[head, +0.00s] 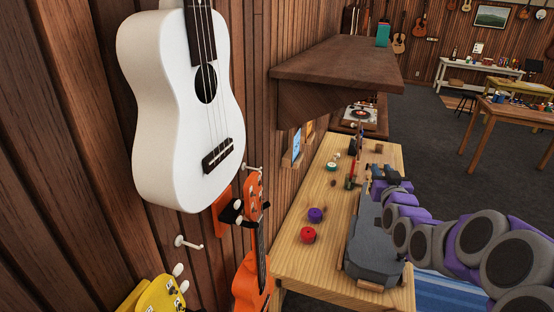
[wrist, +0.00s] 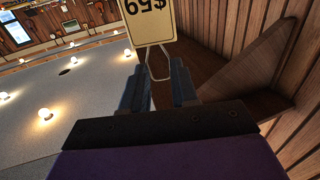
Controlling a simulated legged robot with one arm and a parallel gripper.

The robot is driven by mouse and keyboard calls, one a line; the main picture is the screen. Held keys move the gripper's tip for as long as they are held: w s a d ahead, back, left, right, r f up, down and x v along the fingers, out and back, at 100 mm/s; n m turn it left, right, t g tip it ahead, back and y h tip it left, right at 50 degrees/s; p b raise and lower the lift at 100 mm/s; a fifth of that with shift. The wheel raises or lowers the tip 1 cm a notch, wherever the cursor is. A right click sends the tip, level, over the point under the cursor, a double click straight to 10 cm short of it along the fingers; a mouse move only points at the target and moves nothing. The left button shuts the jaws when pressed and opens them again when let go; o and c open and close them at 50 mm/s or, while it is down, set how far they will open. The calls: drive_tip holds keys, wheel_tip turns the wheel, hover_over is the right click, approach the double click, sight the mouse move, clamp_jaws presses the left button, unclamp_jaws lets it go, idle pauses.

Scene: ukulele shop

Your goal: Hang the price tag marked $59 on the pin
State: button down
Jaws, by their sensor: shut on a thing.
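The price tag (wrist: 150,20) is tan and marked $59, which appears upside down in the wrist view; the picture cuts off part of it. My gripper (wrist: 157,75) is shut on the tag's thin wire loop, with the tag beyond the fingertips. In the head view my arm reaches in from the right, and its far end is over the workbench; the tag is too small to make out there. A pale pin (head: 188,243) sticks out of the plank wall below the white ukulele (head: 185,100). Another pin (head: 252,168) is to its right, above the orange ukulele.
An orange ukulele (head: 260,260) hangs beside the workbench (head: 325,205). A yellow instrument head (head: 160,295) is at the bottom left. Red and purple round items lie on the bench. A wooden shelf (head: 340,65) juts from the wall.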

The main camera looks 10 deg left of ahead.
drive_tip(key=s+a+r+n+g+y+p, duration=0.1)
drive_tip(key=a+r+n+y+p, duration=0.1)
drive_tip(key=a+r+y+p, duration=0.25)
drive_tip(key=n+g+y+p, duration=0.9)
drive_tip(key=n+g, duration=0.1)
drive_tip(key=g, duration=0.1)
approach(244, 167)
drive_tip(key=w+a, duration=0.2)
drive_tip(key=x, duration=0.2)
drive_tip(key=b+x, duration=0.1)
drive_tip(key=shift+s+a+f, duration=0.15)
drive_tip(key=shift+s+f, duration=0.1)
drive_tip(key=shift+a+f, duration=0.15)
drive_tip(key=shift+a, duration=0.1)
drive_tip(key=shift+d+f, duration=0.15)
drive_tip(key=shift+d, duration=0.2)
drive_tip(key=c, duration=1.3)
unclamp_jaws()
drive_tip(key=shift+d, duration=0.15)
drive_tip(key=shift+c, duration=0.2)
drive_tip(key=o, duration=0.6)
drive_tip(key=shift+d, duration=0.6)
drive_tip(key=shift+c, duration=0.2)
drive_tip(key=shift+a, duration=0.15)
